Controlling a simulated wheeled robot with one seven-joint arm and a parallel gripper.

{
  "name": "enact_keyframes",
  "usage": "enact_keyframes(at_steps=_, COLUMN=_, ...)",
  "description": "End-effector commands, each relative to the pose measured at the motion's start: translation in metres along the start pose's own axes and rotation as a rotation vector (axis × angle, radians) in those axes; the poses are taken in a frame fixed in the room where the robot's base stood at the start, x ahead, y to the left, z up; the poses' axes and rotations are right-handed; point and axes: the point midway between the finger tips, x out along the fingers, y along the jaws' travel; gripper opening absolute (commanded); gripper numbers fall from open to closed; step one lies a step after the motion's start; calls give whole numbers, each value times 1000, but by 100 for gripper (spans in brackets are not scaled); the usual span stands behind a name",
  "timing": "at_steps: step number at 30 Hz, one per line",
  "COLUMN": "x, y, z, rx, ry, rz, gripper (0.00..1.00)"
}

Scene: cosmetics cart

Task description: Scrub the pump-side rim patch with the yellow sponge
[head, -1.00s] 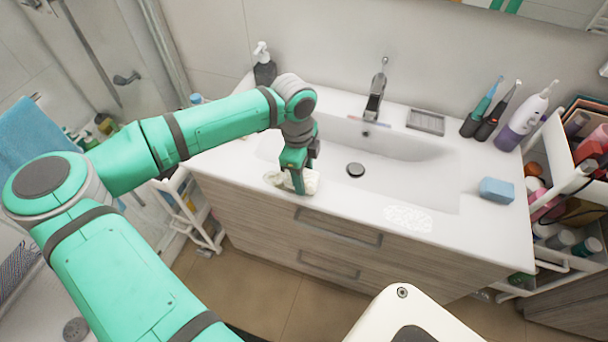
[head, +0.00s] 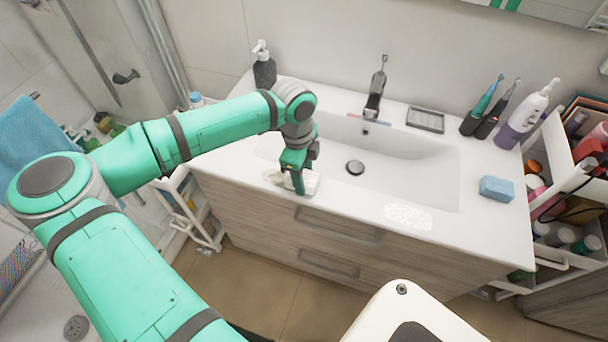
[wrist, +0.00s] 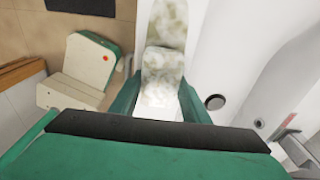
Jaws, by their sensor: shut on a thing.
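My gripper (head: 298,178) points down at the front left rim of the white sink counter. It is shut on the yellow sponge (wrist: 163,62), which looks pale cream and mottled with whitish marks. In the head view the sponge (head: 311,183) shows beside the fingers, low on the rim. In the wrist view it lies between the two green fingers. The dark pump bottle (head: 264,68) stands at the counter's back left corner.
A second whitish patch (head: 408,217) lies on the front rim to the right. A blue sponge (head: 496,189) sits at the counter's right. The basin (head: 400,175) is empty, with a faucet (head: 375,90) behind. Toothbrushes (head: 483,105) and a loaded cart (head: 560,200) stand at the right.

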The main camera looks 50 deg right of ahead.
Motion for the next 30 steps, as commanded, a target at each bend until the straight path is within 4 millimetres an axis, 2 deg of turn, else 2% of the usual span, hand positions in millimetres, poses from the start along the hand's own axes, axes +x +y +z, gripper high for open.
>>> enact_keyframes(at_steps=10, x=3, y=0, z=2, rx=-1, ry=0, rz=0, gripper=21)
enact_keyframes(at_steps=30, x=-3, y=0, z=47, rx=1, ry=0, rz=0, gripper=21)
